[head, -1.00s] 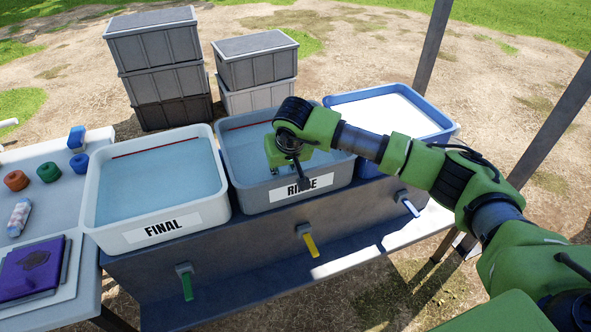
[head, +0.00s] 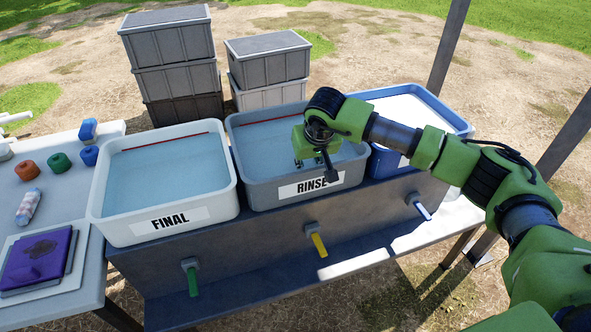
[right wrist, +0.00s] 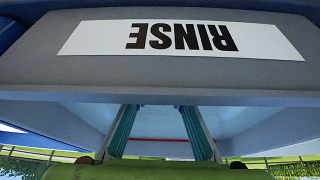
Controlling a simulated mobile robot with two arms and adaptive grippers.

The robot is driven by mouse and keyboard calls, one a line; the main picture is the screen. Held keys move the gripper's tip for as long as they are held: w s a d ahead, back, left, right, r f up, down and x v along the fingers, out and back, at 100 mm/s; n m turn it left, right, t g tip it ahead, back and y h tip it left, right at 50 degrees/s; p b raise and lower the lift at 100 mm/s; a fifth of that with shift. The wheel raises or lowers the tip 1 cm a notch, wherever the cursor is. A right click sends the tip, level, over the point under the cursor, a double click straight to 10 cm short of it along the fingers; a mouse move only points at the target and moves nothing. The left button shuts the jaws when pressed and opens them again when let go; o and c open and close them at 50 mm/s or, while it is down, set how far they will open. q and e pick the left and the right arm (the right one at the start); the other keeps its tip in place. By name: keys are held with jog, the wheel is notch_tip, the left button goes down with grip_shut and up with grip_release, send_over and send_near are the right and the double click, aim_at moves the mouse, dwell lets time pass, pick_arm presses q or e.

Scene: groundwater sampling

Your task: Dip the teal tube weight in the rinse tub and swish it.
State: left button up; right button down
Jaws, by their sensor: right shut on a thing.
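The grey rinse tub (head: 262,195) stands between the other two tubs and holds water. My right gripper (head: 299,160) points down inside it, close behind its front wall. In the right wrist view, the finger tips (right wrist: 157,108) are inside the tub (right wrist: 50,70), beyond its upside-down RINSE label. The fingers are shut on the teal tube weight, but the weight is hard to make out. Teal ribbed surfaces show along both fingers; I cannot tell whether they belong to it. How deep the tips are is unclear. My left gripper is not in view.
The white FINAL tub (head: 226,207) with water stands close on the left, and a blue tub (head: 466,131) on the right. Green (head: 193,277), yellow (head: 317,244) and white (head: 420,207) taps stick out in front. A side table (head: 62,197) at left holds small items.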

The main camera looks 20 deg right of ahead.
jog(key=shift+d, duration=1.6)
jog(key=shift+s+a+b, duration=0.1)
jog(key=shift+a+b, duration=0.9)
jog(key=shift+a, duration=4)
jog(key=d+b, duration=0.1)
jog(key=d, duration=0.9)
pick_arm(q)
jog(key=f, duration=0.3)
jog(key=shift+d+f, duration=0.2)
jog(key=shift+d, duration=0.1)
